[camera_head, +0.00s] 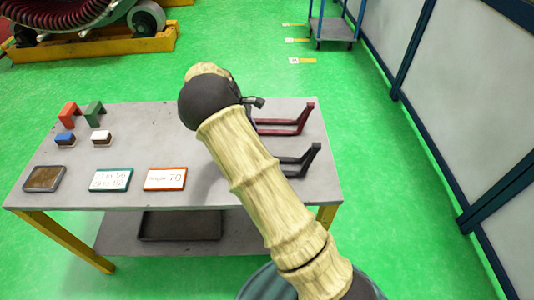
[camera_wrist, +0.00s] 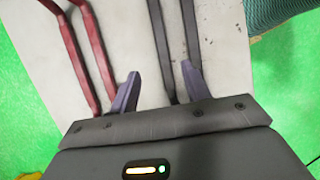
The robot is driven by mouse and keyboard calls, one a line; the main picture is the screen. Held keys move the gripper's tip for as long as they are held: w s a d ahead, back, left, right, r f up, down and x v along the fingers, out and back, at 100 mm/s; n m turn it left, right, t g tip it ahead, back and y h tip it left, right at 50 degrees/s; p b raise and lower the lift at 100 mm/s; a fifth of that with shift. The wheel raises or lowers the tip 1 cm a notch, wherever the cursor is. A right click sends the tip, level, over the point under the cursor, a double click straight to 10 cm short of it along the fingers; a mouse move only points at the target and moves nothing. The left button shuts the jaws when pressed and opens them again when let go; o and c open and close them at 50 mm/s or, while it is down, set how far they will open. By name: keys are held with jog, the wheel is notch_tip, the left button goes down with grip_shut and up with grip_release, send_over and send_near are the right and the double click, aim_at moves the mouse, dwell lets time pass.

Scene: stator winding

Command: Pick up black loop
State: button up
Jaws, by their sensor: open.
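The black loop (camera_head: 300,162) lies on the right part of the table, partly hidden by my arm in the head view. In the wrist view, one bar of the black loop (camera_wrist: 160,40) runs between the fingers of my gripper (camera_wrist: 160,68), and its other bar lies in line with the right finger. My gripper is open, with its fingers apart; I cannot tell whether they touch the loop. In the head view, my gripper is mostly hidden behind my arm.
A dark red loop (camera_head: 290,127) lies behind the black one; it shows left of the fingers in the wrist view (camera_wrist: 83,60). On the grey table (camera_head: 140,138) are red and green brackets (camera_head: 93,112), small blocks, a tray (camera_head: 44,179) and two sign plates (camera_head: 165,179).

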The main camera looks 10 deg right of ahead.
jog(key=x, duration=0.6)
jog(key=shift+d+f+p, duration=0.1)
jog(key=shift+p, duration=0.25)
jog(key=shift+f, duration=0.1)
jog(key=shift+s, duration=0.1)
jog(key=shift+a+p+x, duration=0.1)
jog(key=shift+p+x, duration=0.25)
jog(key=shift+x, duration=0.95)
jog(key=shift+a+p+x, duration=0.15)
jog(key=shift+p+x, duration=0.2)
jog(key=shift+x, duration=0.9)
jog(key=shift+f, duration=0.1)
grip_shut()
